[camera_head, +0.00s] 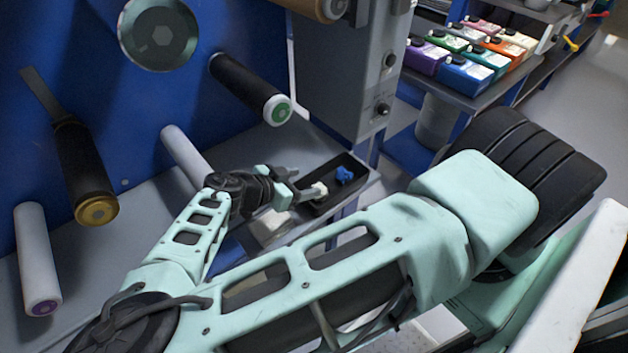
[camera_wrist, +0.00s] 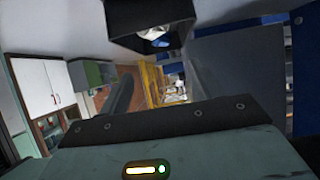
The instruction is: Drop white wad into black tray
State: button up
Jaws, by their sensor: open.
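The black tray (camera_head: 352,199) stands on the grey bench beside the grey machine column, with a blue wad (camera_head: 344,175) in it. The white wad (camera_head: 319,189) shows at the tray's left part, right by the tip of my gripper (camera_head: 303,187). In the wrist view, the tray (camera_wrist: 120,18) is at the top with the white wad (camera_wrist: 152,32) inside its outline, apart from the one dark finger visible (camera_wrist: 120,95). My gripper is open. The head view does not show clearly whether wad and fingers touch.
Rollers stick out from the blue panel (camera_head: 100,60): a black one with a green end (camera_head: 250,88) and a white one (camera_head: 185,150) close to my arm. The grey column (camera_head: 345,70) rises behind the tray. Coloured bottles (camera_head: 465,73) stand on a shelf at the back right.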

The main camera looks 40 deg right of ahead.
jog(key=s+a+r+n+g+y, duration=0.3)
jog(key=s+a+n+y, duration=0.1)
jog(key=s+a+n, duration=0.15)
jog(key=s+a+r+n+g+y, duration=0.2)
jog(key=s+a+n+g+y, duration=0.15)
jog(key=s+a, duration=0.3)
jog(key=s+a+r+n+t+y, duration=0.1)
jog(key=s+r+n+t+y, duration=0.1)
jog(key=r+n, duration=0.6)
jog(key=s+a+r+n+t+y, duration=0.1)
jog(key=s+r+n+t+y, duration=0.2)
jog(key=r+n, duration=0.5)
notch_tip(320, 180, up, 3)
jog(key=shift+s+a+t, duration=0.3)
jog(key=shift+a+t, duration=0.1)
jog(key=shift+t, duration=0.15)
